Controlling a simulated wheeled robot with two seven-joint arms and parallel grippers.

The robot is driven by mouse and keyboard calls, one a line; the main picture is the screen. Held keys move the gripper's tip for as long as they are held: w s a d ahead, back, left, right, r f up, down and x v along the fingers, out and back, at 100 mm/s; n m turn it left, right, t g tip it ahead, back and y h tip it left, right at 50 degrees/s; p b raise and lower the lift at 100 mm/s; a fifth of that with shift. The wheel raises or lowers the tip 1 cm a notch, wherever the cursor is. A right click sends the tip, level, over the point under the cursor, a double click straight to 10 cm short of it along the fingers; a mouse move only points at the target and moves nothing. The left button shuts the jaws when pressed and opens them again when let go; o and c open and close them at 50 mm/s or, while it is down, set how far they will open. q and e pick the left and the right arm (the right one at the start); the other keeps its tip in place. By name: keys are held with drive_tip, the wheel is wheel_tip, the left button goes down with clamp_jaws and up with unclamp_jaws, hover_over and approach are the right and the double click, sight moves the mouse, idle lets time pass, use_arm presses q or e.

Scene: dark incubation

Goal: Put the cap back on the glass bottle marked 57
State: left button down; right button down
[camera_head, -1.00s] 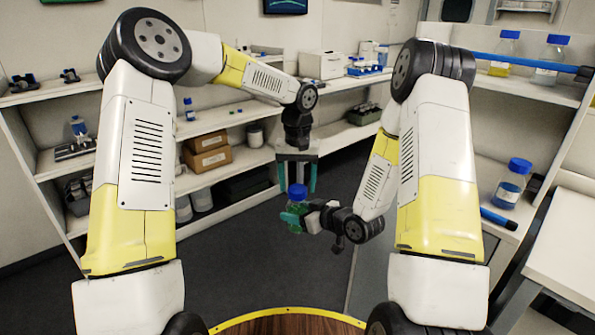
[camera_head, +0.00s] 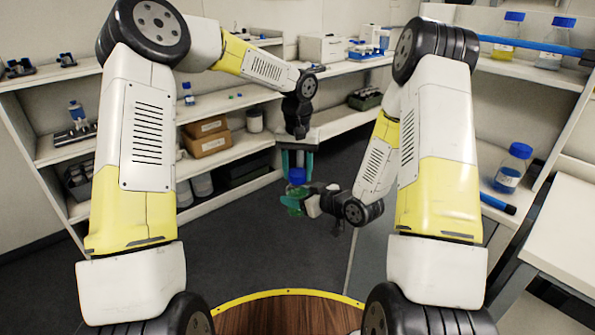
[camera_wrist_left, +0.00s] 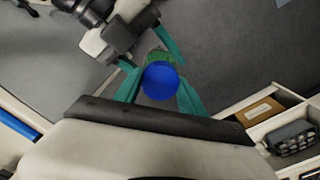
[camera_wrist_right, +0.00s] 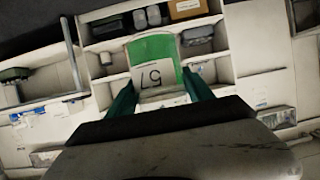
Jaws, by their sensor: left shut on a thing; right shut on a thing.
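The glass bottle marked 57 (camera_wrist_right: 153,52) holds green liquid, and its label reads upside down in the right wrist view. My right gripper (camera_head: 294,203) is shut on the bottle's body from the side and holds it upright in the air. The blue cap (camera_head: 296,176) is at the top of the bottle; it also shows from above in the left wrist view (camera_wrist_left: 160,81). My left gripper (camera_head: 297,170) points down from above, its green fingers shut on the cap's sides. I cannot tell whether the cap is seated on the neck. The cap is hidden in the right wrist view.
Shelves (camera_head: 225,100) with boxes, tubs and small bottles run along the left and back. A blue-capped bottle (camera_head: 508,178) stands on the right shelf, with two more above it. A white table (camera_head: 570,235) is at the right. The floor around the held bottle is clear.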

use_arm(q)
drive_tip(key=m, duration=0.7)
drive_tip(key=c, duration=0.6)
unclamp_jaws()
wheel_tip(320, 180, up, 12)
